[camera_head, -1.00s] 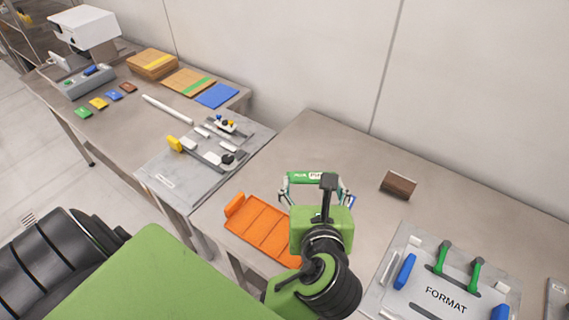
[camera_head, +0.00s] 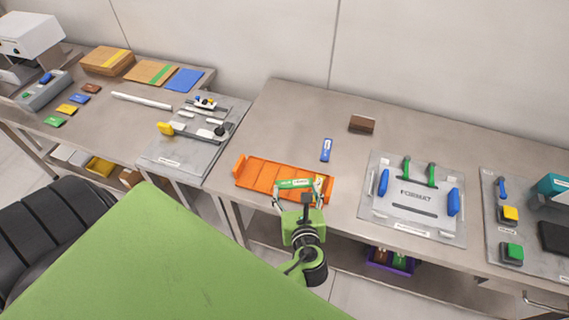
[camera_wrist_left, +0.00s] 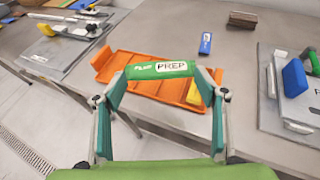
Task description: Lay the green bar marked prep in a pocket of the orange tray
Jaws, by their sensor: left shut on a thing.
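The green bar marked PREP (camera_wrist_left: 160,70) is held crosswise between the fingertips of my left gripper (camera_head: 295,186). The bar also shows in the head view (camera_head: 293,183). The orange tray (camera_head: 262,174) lies on the table's front part, with dividing ridges and raised ends; it also shows in the left wrist view (camera_wrist_left: 130,64). A yellow bar (camera_wrist_left: 194,95) lies in the pocket at its right end. The green bar overlaps the right half of the tray in the head view; its height above the tray is hard to tell. My right gripper is not in view.
A blue bar (camera_head: 327,149) and a brown block (camera_head: 361,124) lie behind the tray. A grey FORMAT board (camera_head: 415,215) with green handles is to the right. Another grey board (camera_head: 165,150) with tools is to the left. The table behind the tray is mostly clear.

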